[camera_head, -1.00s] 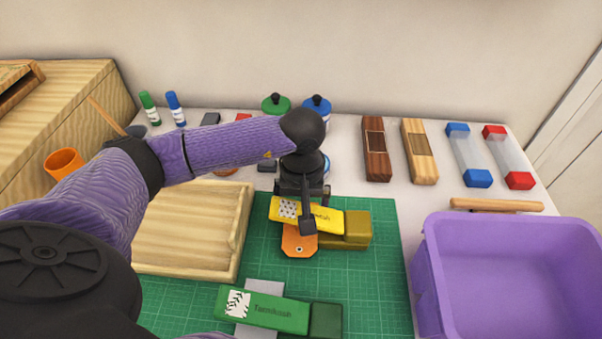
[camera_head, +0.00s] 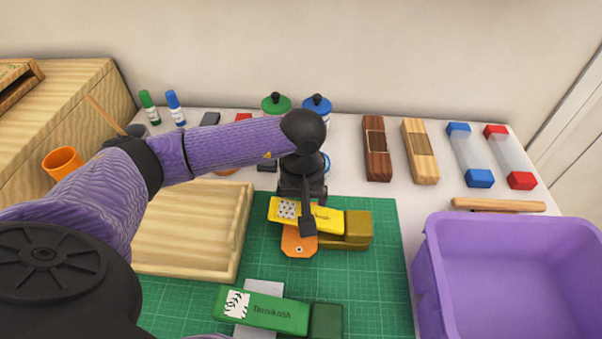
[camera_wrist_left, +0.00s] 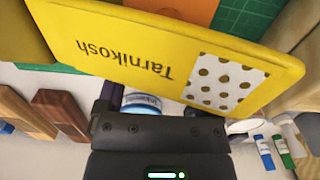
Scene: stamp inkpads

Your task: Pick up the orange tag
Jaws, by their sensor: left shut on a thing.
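The orange tag (camera_head: 299,246) lies on the green cutting mat, partly under a yellow inkpad piece (camera_head: 276,212) marked "Tarnikosh". Its holed end sticks out towards me; a patch of orange also shows at the top of the left wrist view (camera_wrist_left: 180,9). My left gripper (camera_head: 307,222) is shut on the yellow piece, with one dark finger across its near side. The yellow piece (camera_wrist_left: 150,55) fills much of the left wrist view and hides the fingertips. A darker ochre block (camera_head: 357,228) is at its right. My right gripper is not in view.
A green inkpad (camera_head: 265,312) lies on a grey tag (camera_head: 264,287) at the front of the mat (camera_head: 385,280). A wooden tray (camera_head: 190,225) is at left, a purple bin (camera_head: 510,228) at right. Pots, wooden boxes and clear cases stand behind.

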